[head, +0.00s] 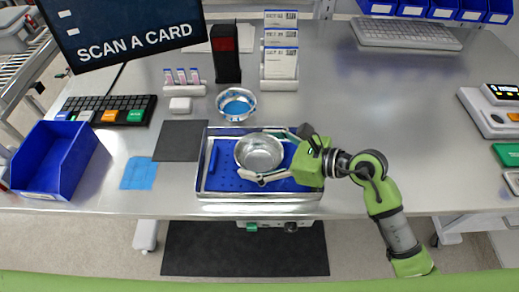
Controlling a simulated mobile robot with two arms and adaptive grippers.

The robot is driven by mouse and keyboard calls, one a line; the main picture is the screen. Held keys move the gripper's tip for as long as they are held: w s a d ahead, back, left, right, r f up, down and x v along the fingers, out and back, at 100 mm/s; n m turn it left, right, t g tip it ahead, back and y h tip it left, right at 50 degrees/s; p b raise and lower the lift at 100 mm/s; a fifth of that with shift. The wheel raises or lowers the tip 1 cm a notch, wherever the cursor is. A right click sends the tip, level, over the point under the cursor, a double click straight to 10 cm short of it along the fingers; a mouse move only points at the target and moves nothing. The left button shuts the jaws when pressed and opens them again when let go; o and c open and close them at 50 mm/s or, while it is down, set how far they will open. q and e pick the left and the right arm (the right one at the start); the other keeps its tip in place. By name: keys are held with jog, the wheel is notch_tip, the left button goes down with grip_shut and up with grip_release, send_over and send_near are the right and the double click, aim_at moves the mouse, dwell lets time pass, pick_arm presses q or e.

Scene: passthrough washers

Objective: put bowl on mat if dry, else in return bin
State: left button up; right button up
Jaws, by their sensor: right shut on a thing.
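A round metal bowl (259,153) sits over a metal tray with a blue perforated insert (225,181). My right gripper (257,151) reaches in from the right, its two fingers shut around opposite sides of the bowl. The bowl's inside looks shiny grey; I cannot tell whether it is wet or dry. A dark grey square mat (180,140) lies left of the tray. An open blue bin (55,158) stands at the left front of the table, perhaps the return bin. My left gripper is out of view.
A second metal bowl with blue inside (236,104) stands behind the tray. A blue cloth (139,173) lies by the bin. A keyboard (108,110), a screen (125,30), a black post (225,55) and a card rack (280,60) stand behind. The table's right middle is clear.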

jog(key=shift+w+f, duration=0.1)
jog(key=shift+f, duration=0.05)
jog(key=o, duration=1.1)
jog(key=shift+o, duration=0.2)
jog(key=b+v, duration=0.3)
jog(key=v, duration=0.8)
jog(key=shift+s+d+r, duration=0.25)
jog(key=shift+d+r, duration=0.15)
